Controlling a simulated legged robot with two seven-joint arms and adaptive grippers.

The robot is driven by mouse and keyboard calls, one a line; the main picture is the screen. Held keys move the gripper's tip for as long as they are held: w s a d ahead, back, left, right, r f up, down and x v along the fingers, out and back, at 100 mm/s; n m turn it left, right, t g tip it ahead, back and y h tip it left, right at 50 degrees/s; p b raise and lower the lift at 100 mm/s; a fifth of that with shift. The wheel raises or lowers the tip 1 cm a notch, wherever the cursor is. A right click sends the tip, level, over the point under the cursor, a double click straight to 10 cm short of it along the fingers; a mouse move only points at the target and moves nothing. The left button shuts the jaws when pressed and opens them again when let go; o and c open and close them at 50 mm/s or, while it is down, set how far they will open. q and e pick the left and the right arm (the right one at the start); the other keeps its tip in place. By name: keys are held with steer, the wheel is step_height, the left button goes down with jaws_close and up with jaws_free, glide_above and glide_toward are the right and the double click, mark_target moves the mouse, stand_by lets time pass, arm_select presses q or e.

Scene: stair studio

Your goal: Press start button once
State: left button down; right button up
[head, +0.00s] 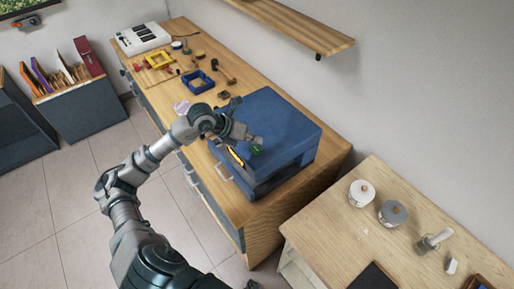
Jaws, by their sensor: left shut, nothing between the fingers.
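A blue box-shaped machine (285,120) stands on the near end of the long wooden counter. My left arm comes in from the lower left. Its gripper (256,141) is shut and empty, with the tips right by the green button. I cannot tell whether they touch it. The gripper and wrist hide part of the machine's front. My right gripper is not in view.
A lower table (335,222) at right carries two lidded jars (361,193). A shelf (290,22) juts from the wall. The tiled floor at left is clear.

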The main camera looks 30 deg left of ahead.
mark_target(253, 149)
arm_select(q)
step_height(253, 149, up, 2)
steer(key=shift+a+r+p, duration=0.1)
steer(key=shift+a+p, duration=0.05)
steer(key=shift+p, duration=0.5)
steer(key=shift+a+r+p, duration=0.3)
steer(key=shift+r+p, duration=0.3)
steer(key=shift+r, duration=0.25)
steer(key=shift+d, duration=0.3)
steer(key=shift+a, duration=0.15)
steer(key=shift+s+f, duration=0.1)
